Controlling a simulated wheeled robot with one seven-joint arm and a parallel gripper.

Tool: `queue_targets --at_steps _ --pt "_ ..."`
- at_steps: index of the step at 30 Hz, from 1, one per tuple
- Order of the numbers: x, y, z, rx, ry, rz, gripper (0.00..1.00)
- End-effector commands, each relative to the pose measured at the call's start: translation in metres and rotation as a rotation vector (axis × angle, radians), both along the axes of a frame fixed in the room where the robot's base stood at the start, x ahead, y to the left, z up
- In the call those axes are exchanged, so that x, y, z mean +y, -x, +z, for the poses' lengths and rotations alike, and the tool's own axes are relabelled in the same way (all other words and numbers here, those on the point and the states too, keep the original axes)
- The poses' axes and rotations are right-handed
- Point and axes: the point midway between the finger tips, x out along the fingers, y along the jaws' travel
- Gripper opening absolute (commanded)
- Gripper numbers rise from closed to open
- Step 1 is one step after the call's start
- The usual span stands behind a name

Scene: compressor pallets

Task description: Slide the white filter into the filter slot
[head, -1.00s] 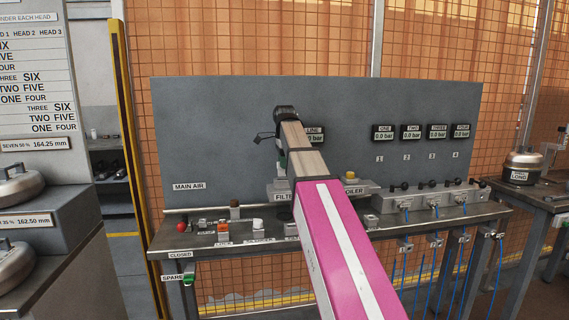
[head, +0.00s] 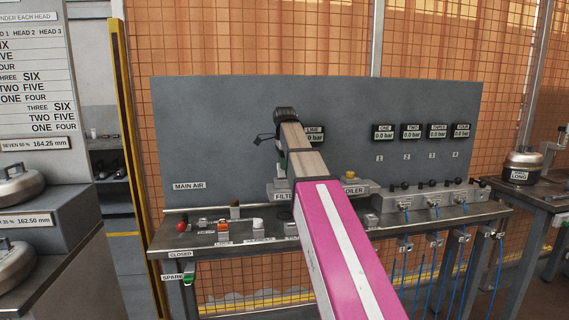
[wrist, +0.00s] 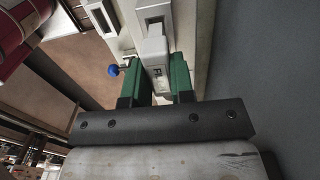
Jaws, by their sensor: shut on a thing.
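My gripper (wrist: 166,80) has two green fingers, and in the wrist view they are shut on the white filter (wrist: 154,52). The filter is a pale block with a partly readable label starting with F. Its far end is at a white housing (wrist: 127,28) with a dark opening; I cannot tell how far in it sits. In the head view the filter station (head: 277,187) with its FILTER label is partly hidden behind my pink arm. Only a sliver of my green gripper shows there, and the filter itself cannot be made out.
A tall grey panel (head: 225,130) with gauges stands behind the bench (head: 190,243). A red knob (head: 182,227) and several small labelled parts sit along the bench front. A blue-knobbed lever (wrist: 114,70) is left of the fingers. A manifold (head: 420,198) with black levers is at right.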

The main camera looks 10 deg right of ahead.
Motion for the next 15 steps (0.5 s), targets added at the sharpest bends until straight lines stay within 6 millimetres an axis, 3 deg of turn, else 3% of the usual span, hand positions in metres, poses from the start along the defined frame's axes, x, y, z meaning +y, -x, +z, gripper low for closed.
queue_targets --at_steps 15 --pt "0.0 0.0 -0.011 -0.001 0.0 0.0 0.0"
